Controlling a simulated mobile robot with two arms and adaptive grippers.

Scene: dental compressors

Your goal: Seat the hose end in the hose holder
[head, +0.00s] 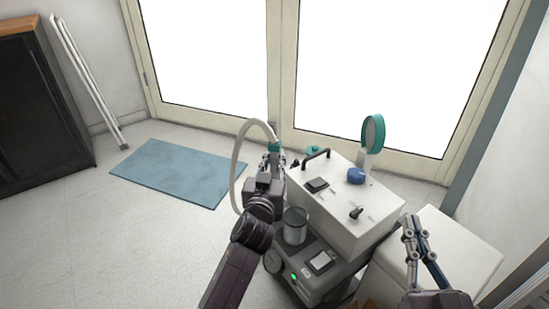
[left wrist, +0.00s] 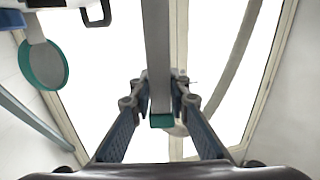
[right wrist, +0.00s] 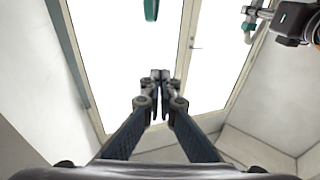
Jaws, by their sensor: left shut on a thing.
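The grey hose end with a teal collar (head: 274,146) is in my left gripper (head: 273,162), beside the left back edge of the white compressor box. In the left wrist view, my left gripper (left wrist: 160,85) is shut around the grey tube (left wrist: 158,45), with its teal collar (left wrist: 162,120) nearer the camera. The pale hose (head: 236,165) arcs up from the collar and down on the left. I cannot tell for sure which part is the hose holder. My right gripper (head: 412,228) is empty, its fingertips (right wrist: 160,78) together, over the right side.
The compressor box (head: 340,215) carries a black handle (head: 316,157), a blue knob (head: 356,175) and a teal-rimmed round piece (head: 373,132) on a post. A clear jar (head: 295,225) stands on the lower unit. A white cabinet (head: 455,250) is at right. A blue mat (head: 180,172) lies at left.

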